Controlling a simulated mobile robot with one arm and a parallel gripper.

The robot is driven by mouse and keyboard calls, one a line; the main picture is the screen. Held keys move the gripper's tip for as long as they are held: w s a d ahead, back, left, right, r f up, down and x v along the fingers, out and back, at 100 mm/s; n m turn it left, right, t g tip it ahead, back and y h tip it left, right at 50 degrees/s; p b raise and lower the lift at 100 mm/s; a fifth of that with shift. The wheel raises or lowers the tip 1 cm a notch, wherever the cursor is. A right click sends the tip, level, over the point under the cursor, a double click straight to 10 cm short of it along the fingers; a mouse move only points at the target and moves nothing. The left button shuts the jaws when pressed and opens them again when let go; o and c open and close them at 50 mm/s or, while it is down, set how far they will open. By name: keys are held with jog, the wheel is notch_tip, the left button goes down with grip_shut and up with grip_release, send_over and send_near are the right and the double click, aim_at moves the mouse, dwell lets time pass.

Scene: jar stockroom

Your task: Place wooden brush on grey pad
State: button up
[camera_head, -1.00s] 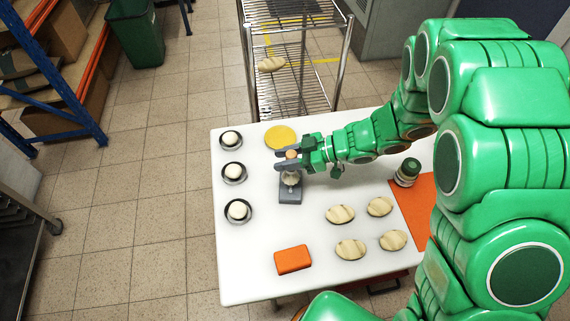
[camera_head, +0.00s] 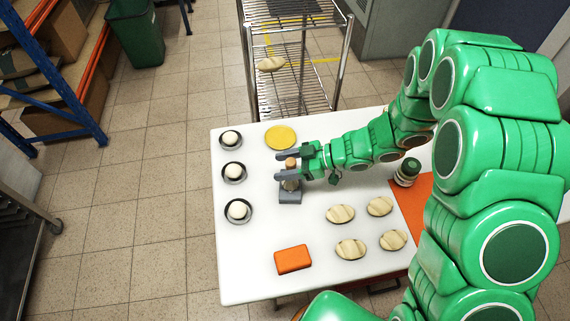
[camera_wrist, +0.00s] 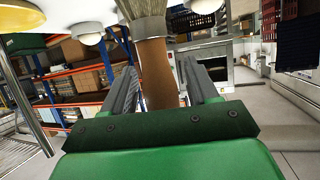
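The wooden brush (camera_head: 291,164) stands upright, handle up, at the grey pad (camera_head: 291,196) on the white table. It appears to rest on the pad, bristles down, though the contact is partly hidden. My gripper (camera_head: 288,163) is around the handle, with one finger on each side. In the wrist view the brown handle (camera_wrist: 157,75) lies between my two fingers (camera_wrist: 160,82), with a visible gap on the right side; the bristles show at the top. The fingers look open, not clamped.
Several bowls with white balls stand along the left, including one (camera_head: 233,172) beside the pad. A yellow disc (camera_head: 281,137) lies behind. Several striped loaves (camera_head: 341,214), an orange block (camera_head: 293,259), a dark jar (camera_head: 407,171) and an orange mat (camera_head: 412,208) occupy the front and right.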

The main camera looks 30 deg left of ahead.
jog(key=shift+r, duration=0.1)
jog(key=shift+r, duration=0.1)
jog(key=v, duration=1.2)
dwell(0.4)
